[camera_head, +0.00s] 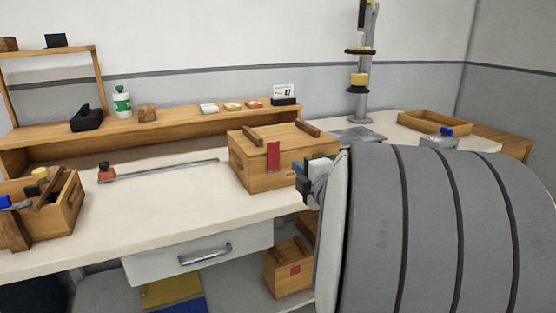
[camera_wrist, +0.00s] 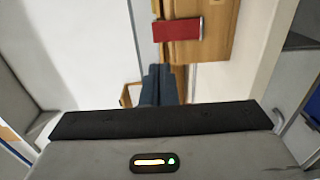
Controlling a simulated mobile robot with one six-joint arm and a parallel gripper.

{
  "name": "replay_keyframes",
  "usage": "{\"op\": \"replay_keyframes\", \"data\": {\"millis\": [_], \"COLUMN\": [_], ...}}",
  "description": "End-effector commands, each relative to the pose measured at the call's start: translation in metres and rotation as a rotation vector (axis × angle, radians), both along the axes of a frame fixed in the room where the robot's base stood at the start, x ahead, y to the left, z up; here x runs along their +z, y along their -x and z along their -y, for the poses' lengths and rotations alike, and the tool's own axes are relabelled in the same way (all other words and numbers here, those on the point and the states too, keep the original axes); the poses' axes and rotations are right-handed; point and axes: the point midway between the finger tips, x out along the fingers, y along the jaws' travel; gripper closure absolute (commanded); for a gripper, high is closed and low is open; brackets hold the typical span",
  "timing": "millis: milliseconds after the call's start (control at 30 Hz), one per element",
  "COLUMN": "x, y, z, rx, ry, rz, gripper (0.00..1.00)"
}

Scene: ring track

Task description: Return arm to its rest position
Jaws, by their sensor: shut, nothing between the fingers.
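My arm fills the lower right of the head view, a large grey banded link close to the camera. Part of my gripper (camera_head: 310,180) shows at its left edge, in front of the lidded wooden box. In the wrist view, the dark fingers of my gripper (camera_wrist: 158,72) are together with nothing between them. The wooden box (camera_head: 258,178) has a red tag (camera_head: 273,156) on its front; a red tag on wood also shows ahead of the fingers in the wrist view (camera_wrist: 178,29). Whether the gripper touches the box is unclear.
A white workbench (camera_head: 150,215) runs along the wall, with a drawer handle (camera_head: 205,254) below. A tool crate (camera_head: 70,205) stands at left, a shelf (camera_head: 170,127) behind. A grey post (camera_head: 365,100) and wooden tray (camera_head: 432,122) are at right. The bench's left-middle is mostly clear.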

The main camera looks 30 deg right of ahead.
Motion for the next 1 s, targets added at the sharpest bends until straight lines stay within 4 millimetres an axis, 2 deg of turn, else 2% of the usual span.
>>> {"op": "replay_keyframes", "data": {"millis": [200, 333, 467, 567, 767, 867, 1000], "x": [0.001, 0.013, 0.03, 0.037, 0.04, 0.041, 0.043], "y": [0.003, 0.001, 0.002, 0.01, 0.049, 0.078, 0.127], "z": [-0.001, -0.006, -0.018, -0.033, -0.079, -0.112, -0.159], "rx": [-0.002, -0.047, -0.16, -0.274, -0.504, -0.619, -0.784], "ry": [-0.005, -0.069, -0.242, -0.422, -0.782, -0.95, -1.142], "rz": [-0.002, -0.034, -0.117, -0.203, -0.403, -0.527, -0.711], "gripper": [1.0, 1.0, 1.0, 1.0, 1.0, 1.0, 1.0]}}
